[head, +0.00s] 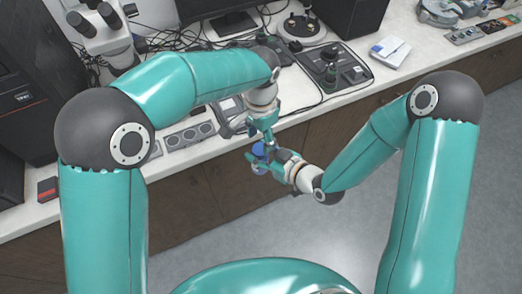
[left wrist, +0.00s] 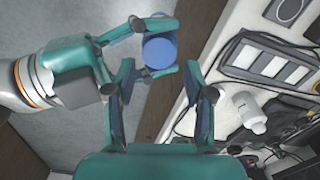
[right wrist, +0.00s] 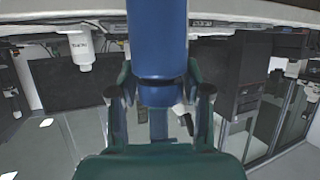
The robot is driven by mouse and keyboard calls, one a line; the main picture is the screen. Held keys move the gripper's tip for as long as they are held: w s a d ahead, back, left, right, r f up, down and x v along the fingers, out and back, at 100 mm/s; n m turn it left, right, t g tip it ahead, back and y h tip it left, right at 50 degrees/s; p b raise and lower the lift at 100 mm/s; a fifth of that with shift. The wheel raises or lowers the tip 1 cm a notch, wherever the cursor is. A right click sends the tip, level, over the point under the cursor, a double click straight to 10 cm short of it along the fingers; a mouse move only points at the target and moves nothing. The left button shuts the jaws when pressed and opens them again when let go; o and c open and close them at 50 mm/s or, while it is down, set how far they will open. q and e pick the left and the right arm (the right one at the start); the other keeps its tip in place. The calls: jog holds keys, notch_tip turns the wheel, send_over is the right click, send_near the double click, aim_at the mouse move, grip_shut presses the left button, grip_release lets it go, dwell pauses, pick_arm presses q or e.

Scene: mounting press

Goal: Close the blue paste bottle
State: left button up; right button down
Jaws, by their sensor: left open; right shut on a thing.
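The blue paste bottle (head: 259,150) is in my right gripper (head: 276,162), in front of the bench edge, off the bench. In the right wrist view the bottle (right wrist: 158,40) stands between both fingers, with a narrower dark blue part at its lower end in the picture. In the left wrist view its round blue top (left wrist: 160,52) faces the camera; I cannot tell whether this is a cap. My left gripper (left wrist: 162,85) is open and empty, its fingers spread, close to the bottle's top. In the head view my left gripper (head: 264,128) is just above the bottle.
A white bottle (left wrist: 248,112) and a grey strip with several panels (left wrist: 267,62) lie on the bench beside my left gripper. The bench (head: 178,162) runs behind both grippers, with cables and a microscope (head: 105,28) at the back left. The floor (head: 300,235) in front is clear.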

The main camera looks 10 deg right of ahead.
pick_arm(q)
jog(key=n, duration=0.5)
jog(key=shift+a+n, duration=0.1)
jog(key=shift+n, duration=0.2)
jog(key=n, duration=0.4)
jog(key=shift+s, duration=0.1)
jog(key=n, duration=0.4)
jog(key=shift+r, duration=0.2)
jog(key=n, duration=0.4)
jog(key=shift+a+r+n, duration=0.1)
jog(key=shift+r+n, duration=0.05)
jog(key=shift+n, duration=0.25)
jog(key=n, duration=0.4)
jog(key=shift+r, duration=0.15)
jog(key=n, duration=0.6)
jog(key=shift+r, duration=0.35)
jog(key=n, duration=0.4)
jog(key=shift+r, duration=0.35)
jog(key=shift+r+n, duration=0.15)
jog(key=shift+n, duration=0.35)
jog(key=shift+d+r, duration=0.2)
jog(key=shift+r, duration=0.2)
jog(key=shift+f, duration=0.15)
